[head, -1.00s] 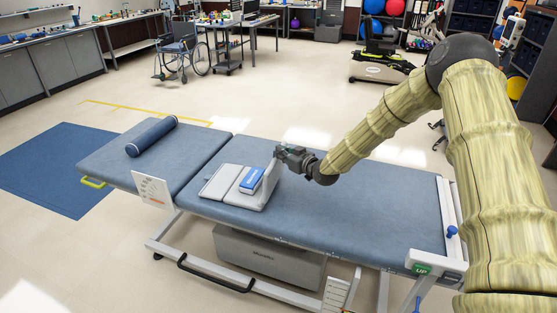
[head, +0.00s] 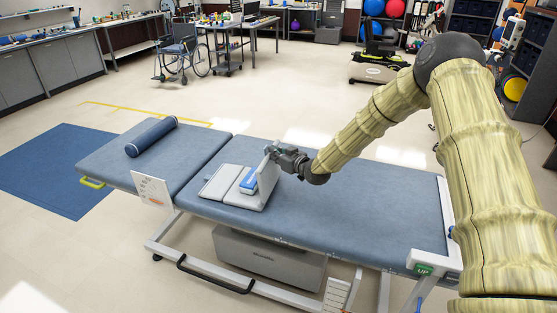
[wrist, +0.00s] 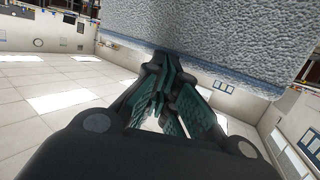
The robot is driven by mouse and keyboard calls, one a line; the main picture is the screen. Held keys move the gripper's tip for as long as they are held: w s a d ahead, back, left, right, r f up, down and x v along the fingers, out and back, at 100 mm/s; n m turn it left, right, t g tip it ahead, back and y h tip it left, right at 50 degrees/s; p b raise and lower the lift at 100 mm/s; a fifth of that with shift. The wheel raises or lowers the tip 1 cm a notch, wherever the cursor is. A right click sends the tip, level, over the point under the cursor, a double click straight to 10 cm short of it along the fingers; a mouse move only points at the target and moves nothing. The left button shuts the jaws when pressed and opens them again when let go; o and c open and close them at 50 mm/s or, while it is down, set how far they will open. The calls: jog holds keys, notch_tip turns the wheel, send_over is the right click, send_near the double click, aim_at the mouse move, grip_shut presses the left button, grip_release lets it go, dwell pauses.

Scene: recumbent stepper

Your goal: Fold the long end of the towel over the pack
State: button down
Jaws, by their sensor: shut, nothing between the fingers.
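The light grey towel (head: 218,181) lies on the blue treatment table, its left part flat. That long end (head: 267,177) stands up steeply just right of the pack. My gripper (head: 271,151) is at the top of the raised end, on its right side, with the fingers against or very near the cloth. In the wrist view the fingers (wrist: 168,95) are shut, and the towel's grey looped cloth (wrist: 225,40) fills the upper part beyond them.
The blue table (head: 350,205) is clear to the right of the towel, under my arm. A dark blue roll (head: 152,136) lies on the table's left section. A white card (head: 153,190) stands at the near edge.

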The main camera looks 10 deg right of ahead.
jog(key=shift+w+a+r, duration=0.15)
jog(key=shift+w+a, duration=0.2)
jog(key=shift+w+a+f+b, duration=0.1)
jog(key=shift+w+a+b, duration=0.45)
jog(key=shift+a, duration=0.25)
jog(key=shift+w+a+f+b, duration=0.1)
jog(key=shift+w+a+b, duration=0.4)
jog(key=shift+a, duration=0.3)
jog(key=shift+w+a+f, duration=0.1)
jog(key=shift+a+f, duration=0.05)
jog(key=shift+w+a+f+b, duration=0.3)
jog(key=shift+w+a+b, duration=0.1)
jog(key=shift+a, duration=0.15)
jog(key=shift+w+a+f+b, duration=0.3)
jog(key=shift+a+b, duration=0.1)
jog(key=shift+a, duration=0.2)
jog(key=shift+w+a+f+b, duration=0.3)
jog(key=shift+a+b, duration=0.1)
jog(key=shift+a, duration=0.15)
jog(key=shift+a+f, duration=0.1)
